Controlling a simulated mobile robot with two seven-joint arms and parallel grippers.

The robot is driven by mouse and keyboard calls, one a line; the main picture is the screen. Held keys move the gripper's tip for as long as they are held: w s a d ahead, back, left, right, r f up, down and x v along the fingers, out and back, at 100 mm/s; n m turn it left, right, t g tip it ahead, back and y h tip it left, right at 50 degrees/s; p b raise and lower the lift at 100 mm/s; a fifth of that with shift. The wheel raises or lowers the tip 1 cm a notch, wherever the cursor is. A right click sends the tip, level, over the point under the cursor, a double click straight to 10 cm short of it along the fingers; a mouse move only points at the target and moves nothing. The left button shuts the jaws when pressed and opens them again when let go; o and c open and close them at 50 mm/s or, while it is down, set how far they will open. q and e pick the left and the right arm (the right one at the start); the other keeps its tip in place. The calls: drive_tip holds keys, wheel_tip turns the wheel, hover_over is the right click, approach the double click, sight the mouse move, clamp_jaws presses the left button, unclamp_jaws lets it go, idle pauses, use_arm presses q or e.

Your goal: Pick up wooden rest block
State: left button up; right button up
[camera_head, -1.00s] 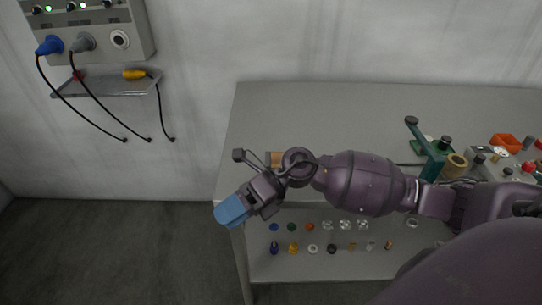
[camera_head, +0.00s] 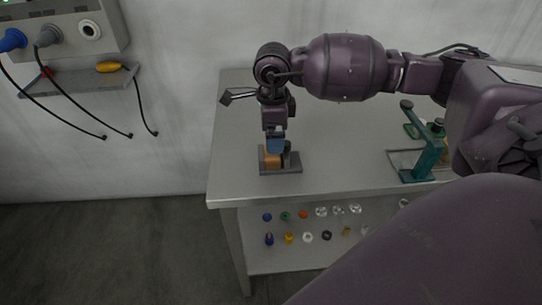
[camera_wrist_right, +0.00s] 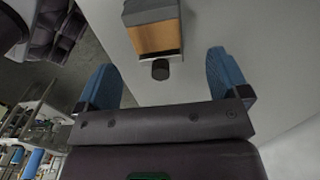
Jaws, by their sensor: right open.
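The wooden rest block (camera_head: 272,160) is orange-brown. It sits on a dark grey base near the table's left front corner in the head view. My right gripper (camera_head: 276,147) points down just above it and partly hides it. In the right wrist view the block (camera_wrist_right: 156,38) shows at top centre with a grey part above it and a small black knob (camera_wrist_right: 160,70) below it. My left gripper is not in view.
The dark grey base (camera_head: 291,167) lies on the grey table (camera_head: 330,150). A green stand (camera_head: 428,155) is to the right on the table. A lower shelf (camera_head: 300,260) holds several small coloured parts. A wall panel with plugs (camera_head: 60,30) is at upper left.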

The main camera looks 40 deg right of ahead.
sight(272, 157)
drive_tip(key=f, duration=0.7)
drive_tip(key=shift+s+a+f, duration=0.1)
drive_tip(key=shift+s, duration=0.15)
drive_tip(key=shift+c, duration=0.2)
drive_tip(key=c, duration=1)
